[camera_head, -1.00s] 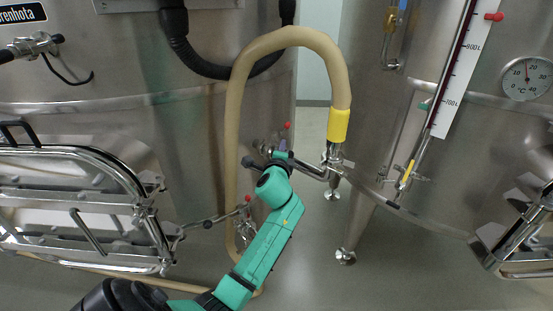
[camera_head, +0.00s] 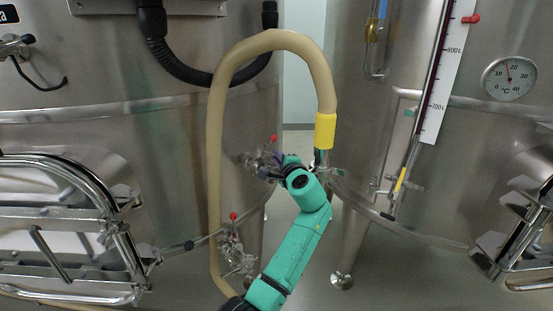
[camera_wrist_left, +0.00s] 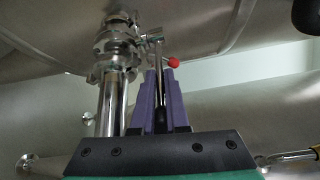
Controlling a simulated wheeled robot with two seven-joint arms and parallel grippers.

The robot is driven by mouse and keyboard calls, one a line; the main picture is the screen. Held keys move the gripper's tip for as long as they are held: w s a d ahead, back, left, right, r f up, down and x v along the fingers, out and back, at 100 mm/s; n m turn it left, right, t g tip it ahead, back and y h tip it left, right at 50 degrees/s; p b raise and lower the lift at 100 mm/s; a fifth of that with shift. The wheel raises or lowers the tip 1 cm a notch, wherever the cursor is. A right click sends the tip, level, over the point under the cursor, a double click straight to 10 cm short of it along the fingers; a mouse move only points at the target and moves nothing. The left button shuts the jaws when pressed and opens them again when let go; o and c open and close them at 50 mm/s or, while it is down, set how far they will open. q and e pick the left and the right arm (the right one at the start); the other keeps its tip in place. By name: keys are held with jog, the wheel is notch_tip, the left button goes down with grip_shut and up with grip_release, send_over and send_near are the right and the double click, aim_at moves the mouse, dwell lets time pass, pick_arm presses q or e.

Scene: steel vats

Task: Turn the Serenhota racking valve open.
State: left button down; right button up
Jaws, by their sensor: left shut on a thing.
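The racking valve (camera_head: 262,158) is a steel fitting low on the left vat (camera_head: 150,130), partly hidden behind my left gripper. My left gripper (camera_head: 277,165) is at this valve. In the left wrist view, its two purple fingers (camera_wrist_left: 161,100) are shut on the valve's lever (camera_wrist_left: 159,88), a slim rod with a dark lower part that stands between them. The steel valve body (camera_wrist_left: 118,48) is just above and to the left. A red ball (camera_wrist_left: 173,62) shows by the fingertips. The vat's name plate (camera_head: 8,14) is cut off by the picture edge. My right gripper is out of view.
A tan hose (camera_head: 215,150) arches over the valve, with a yellow sleeve (camera_head: 325,131) at its right end. A lower valve with a red knob (camera_head: 233,216) sits below. The right vat (camera_head: 450,170) carries a level scale and a thermometer (camera_head: 508,78).

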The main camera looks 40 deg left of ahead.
pick_arm(q)
jog(key=shift+d+f, duration=0.15)
jog(key=shift+f, duration=0.1)
jog(key=c, duration=1.1)
grip_release()
jog(key=shift+o, duration=0.9)
jog(key=shift+w, duration=0.25)
jog(key=shift+s+r, duration=0.1)
